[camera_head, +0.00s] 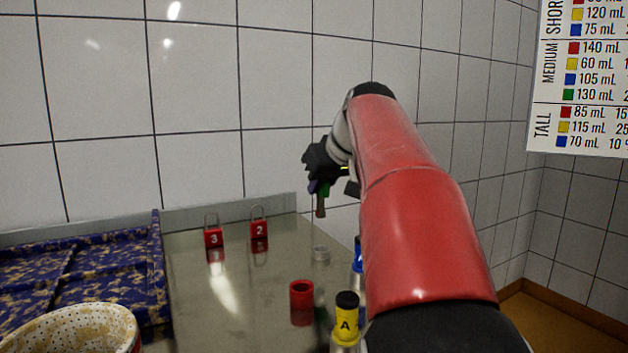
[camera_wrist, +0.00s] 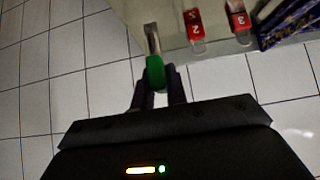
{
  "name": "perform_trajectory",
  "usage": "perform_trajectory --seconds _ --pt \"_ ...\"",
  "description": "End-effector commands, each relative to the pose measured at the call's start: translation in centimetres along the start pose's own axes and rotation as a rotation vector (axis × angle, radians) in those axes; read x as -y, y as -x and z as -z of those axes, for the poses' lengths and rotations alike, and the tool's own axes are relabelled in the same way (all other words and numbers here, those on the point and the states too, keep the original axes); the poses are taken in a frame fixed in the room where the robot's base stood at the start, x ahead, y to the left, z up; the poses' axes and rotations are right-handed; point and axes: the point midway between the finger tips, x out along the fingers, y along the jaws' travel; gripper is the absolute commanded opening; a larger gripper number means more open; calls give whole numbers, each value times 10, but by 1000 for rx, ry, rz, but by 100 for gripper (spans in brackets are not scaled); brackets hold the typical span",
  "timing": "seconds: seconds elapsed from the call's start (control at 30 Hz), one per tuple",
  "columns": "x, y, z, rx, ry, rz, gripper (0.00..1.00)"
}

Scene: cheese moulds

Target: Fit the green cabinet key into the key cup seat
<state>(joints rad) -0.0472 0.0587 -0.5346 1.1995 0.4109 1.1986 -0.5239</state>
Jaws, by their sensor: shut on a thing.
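My gripper (camera_head: 318,186) is shut on the green cabinet key (camera_head: 325,190) and holds it in the air above the far part of the metal table. In the wrist view the green key head (camera_wrist: 156,75) sits between the two dark fingers, and its metal shaft points away from the gripper. In the head view the key hangs down. A red open cup (camera_head: 301,294) stands nearer. I cannot tell for sure which is the key cup seat.
Red padlocks numbered 3 (camera_head: 214,237) and 2 (camera_head: 259,229) stand at the back of the table. A yellow bottle marked A (camera_head: 346,318) and a blue-topped one (camera_head: 358,256) stand beside my arm. A blue patterned tray (camera_head: 160,265) and a speckled tub (camera_head: 75,325) are left.

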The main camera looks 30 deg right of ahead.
Motion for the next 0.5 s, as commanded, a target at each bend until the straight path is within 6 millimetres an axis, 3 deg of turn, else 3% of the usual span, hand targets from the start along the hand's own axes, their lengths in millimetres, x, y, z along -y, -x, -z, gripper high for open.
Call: perform_trajectory --seconds 0.5 --pt "0 -3 -6 -1 -1 1 0"
